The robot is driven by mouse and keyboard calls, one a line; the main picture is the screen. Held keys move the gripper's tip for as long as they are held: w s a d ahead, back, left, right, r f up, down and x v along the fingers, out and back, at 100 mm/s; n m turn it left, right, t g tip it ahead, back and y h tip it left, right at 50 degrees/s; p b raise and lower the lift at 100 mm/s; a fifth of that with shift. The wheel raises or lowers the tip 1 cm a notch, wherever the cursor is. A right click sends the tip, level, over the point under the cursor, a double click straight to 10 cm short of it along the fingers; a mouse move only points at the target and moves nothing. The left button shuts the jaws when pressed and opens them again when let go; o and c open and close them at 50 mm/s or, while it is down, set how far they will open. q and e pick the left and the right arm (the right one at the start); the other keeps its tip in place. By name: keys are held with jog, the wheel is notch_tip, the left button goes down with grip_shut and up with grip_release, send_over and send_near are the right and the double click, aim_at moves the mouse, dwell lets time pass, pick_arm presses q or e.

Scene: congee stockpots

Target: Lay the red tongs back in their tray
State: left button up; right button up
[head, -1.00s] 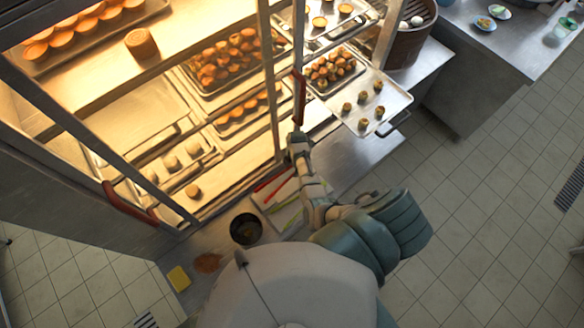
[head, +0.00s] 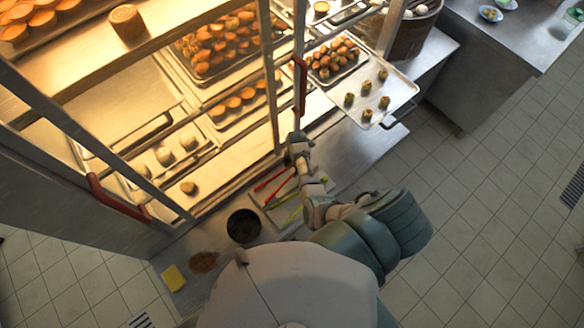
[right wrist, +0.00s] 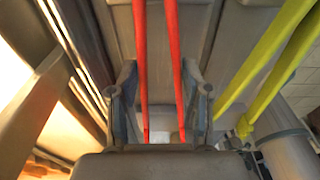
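The red tongs (head: 272,180) lie with their two arms spread, over a flat grey tray (head: 272,214) on the steel counter, left of my right forearm. My right gripper (head: 297,143) is at the far end of that arm, seen from above, its fingers unclear there. In the right wrist view its two fingers (right wrist: 163,105) stand apart, one on each side of the red tongs (right wrist: 174,60), with narrow gaps. I cannot tell whether the tongs' lower ends touch anything. Yellow-green tongs (right wrist: 265,60) lie to the right; they also show in the head view (head: 292,215). My left gripper is not in view.
The lit cabinet with pastry trays stands at the left, its red handle (head: 300,86) close above the arm. A dark pot (head: 243,226), a brown patch (head: 203,262) and a yellow sponge (head: 173,278) are on the counter. A pastry tray (head: 395,88) juts out at the right.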

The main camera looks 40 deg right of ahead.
jog(key=o, duration=0.4)
jog(key=shift+c, duration=0.2)
notch_tip(320, 180, up, 7)
jog(key=shift+w+d+r, duration=0.15)
jog(key=shift+d, duration=0.25)
